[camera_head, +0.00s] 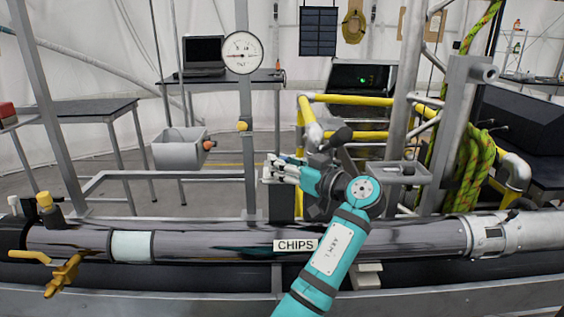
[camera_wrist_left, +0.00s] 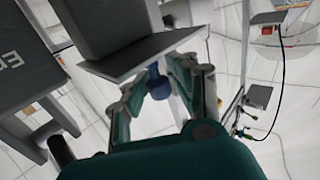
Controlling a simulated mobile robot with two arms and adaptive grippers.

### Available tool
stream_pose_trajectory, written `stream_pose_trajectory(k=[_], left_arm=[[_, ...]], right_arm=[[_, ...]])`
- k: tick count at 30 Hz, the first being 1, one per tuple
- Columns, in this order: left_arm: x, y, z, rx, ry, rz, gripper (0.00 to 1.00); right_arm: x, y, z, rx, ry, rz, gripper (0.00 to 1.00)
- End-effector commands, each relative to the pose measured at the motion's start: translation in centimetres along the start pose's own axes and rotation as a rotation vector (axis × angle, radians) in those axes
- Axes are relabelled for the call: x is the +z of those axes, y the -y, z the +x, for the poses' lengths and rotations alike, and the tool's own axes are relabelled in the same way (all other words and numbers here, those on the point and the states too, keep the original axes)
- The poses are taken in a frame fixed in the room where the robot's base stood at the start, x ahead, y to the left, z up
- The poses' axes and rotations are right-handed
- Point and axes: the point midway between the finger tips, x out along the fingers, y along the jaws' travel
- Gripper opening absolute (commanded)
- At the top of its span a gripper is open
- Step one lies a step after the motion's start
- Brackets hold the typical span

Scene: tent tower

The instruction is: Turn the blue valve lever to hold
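A small blue part (camera_wrist_left: 157,83), which may be the blue valve lever, shows in the left wrist view under the edge of a grey plate (camera_wrist_left: 145,55). My left gripper (camera_wrist_left: 168,80) has its two fingers spread on either side of the blue part. I cannot tell whether a finger touches it. In the head view my left gripper (camera_head: 272,170) points left, above the pipe marked CHIPS, beside a grey upright post. No blue lever can be made out in the head view; the gripper may hide it. My right gripper is not in view.
The dark pipe (camera_head: 200,240) runs across the front, with a yellow-handled valve (camera_head: 65,272) at left. A round gauge (camera_head: 242,52) sits on the post. Yellow pipes (camera_head: 355,100) stand right behind the gripper. A grey bin (camera_head: 178,152) is at left.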

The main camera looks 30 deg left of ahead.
Motion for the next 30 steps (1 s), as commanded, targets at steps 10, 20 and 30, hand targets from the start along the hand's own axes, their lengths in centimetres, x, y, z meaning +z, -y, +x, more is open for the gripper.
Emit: stream_pose_trajectory(k=[10, 20, 30], left_arm=[[-0.3, 0.0, 0.1, 0.001, -0.005, -0.005, 0.44], [-0.2, -0.1, -3.8, 0.004, -0.003, -0.004, 0.44], [-0.2, -0.1, -7.4, 0.002, -0.004, -0.003, 0.44]], right_arm=[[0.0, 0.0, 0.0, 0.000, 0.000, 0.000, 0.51], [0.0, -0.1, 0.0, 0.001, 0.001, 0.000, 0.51], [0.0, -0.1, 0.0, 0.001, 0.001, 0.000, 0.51]])
